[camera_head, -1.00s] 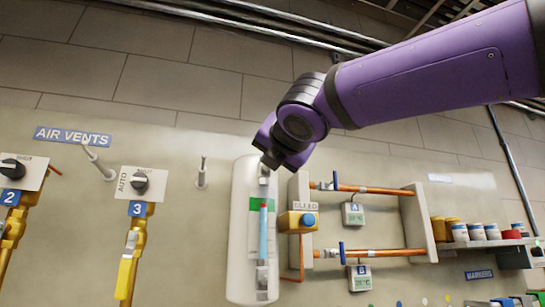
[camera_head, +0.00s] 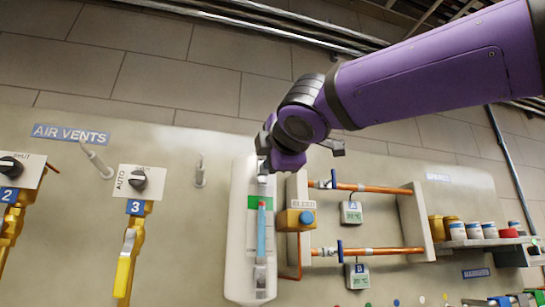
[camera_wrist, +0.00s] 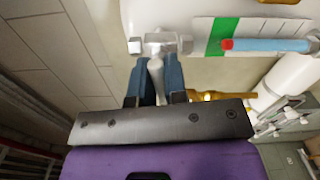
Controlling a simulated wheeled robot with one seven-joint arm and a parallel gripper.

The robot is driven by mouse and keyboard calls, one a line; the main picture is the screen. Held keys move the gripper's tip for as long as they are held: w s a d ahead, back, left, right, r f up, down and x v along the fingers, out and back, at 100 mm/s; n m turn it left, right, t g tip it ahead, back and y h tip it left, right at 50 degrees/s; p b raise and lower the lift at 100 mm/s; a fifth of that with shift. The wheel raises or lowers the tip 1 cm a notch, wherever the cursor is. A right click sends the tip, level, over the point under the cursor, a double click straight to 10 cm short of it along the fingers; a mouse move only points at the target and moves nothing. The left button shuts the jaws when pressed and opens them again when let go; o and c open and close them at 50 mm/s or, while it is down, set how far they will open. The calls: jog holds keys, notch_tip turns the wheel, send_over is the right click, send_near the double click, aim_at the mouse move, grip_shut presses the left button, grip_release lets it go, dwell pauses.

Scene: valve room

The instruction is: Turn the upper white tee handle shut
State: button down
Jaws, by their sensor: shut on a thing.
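The upper white tee handle (camera_wrist: 155,72) shows in the wrist view as a pale stem coming off a metal fitting (camera_wrist: 160,45) at the top end of the sight gauge. My gripper (camera_wrist: 158,84) has its two blue-grey fingers on either side of this stem and is shut on it. In the head view my gripper (camera_head: 266,160) is at the top of the white gauge panel (camera_head: 238,235), and hides most of the handle. The blue gauge tube (camera_head: 262,230) with a red tip runs down to a lower fitting (camera_head: 260,280).
A yellow bleed box (camera_head: 297,219) and copper pipes (camera_head: 370,188) with blue-handled valves are close on the right. A shelf of jars (camera_head: 485,241) is farther right. A grey wall peg (camera_head: 200,172) and yellow valve 3 (camera_head: 127,262) are on the left.

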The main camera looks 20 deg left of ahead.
jog(key=shift+f+m, duration=0.1)
jog(key=shift+m, duration=0.7)
jog(key=c, duration=1.1)
grip_release()
jog(key=shift+c, duration=0.2)
jog(key=shift+s, duration=0.1)
jog(key=v, duration=1)
jog(key=shift+s+d, duration=0.2)
jog(key=shift+s, duration=0.05)
